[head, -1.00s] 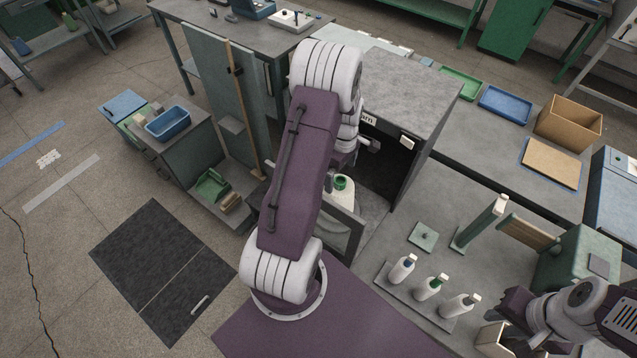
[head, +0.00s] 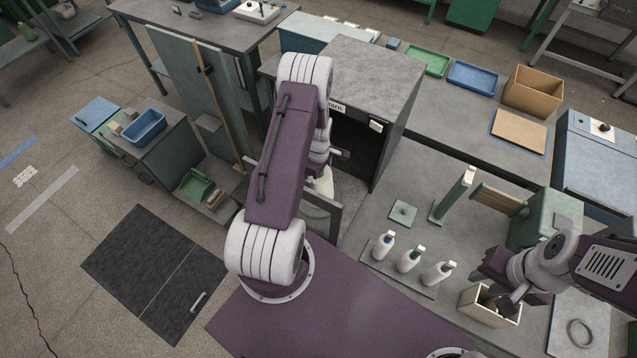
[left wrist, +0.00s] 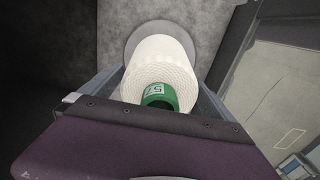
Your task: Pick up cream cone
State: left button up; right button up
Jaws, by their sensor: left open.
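The cream cone (left wrist: 160,62) stands on a round grey base in the left wrist view, with a green tip marked with a label towards me. In the head view a small part of the cone (head: 323,183) shows beside my left arm, at the opening of the grey cabinet. My left gripper (left wrist: 162,85) is open, with a finger on each side of the cone; contact cannot be told. In the head view my arm hides most of that gripper. My right gripper (head: 497,294) is at the lower right by a small wooden box, its jaws unclear.
The grey yarn cabinet (head: 365,70) stands close around the cone, its dark inside open. A green post (head: 453,195) and wooden box (head: 470,305) are to the right.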

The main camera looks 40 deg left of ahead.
pick_arm(q)
jog(key=shift+f, duration=0.1)
jog(key=shift+a, duration=0.2)
jog(key=c, duration=1.3)
jog(key=shift+w+d, duration=0.1)
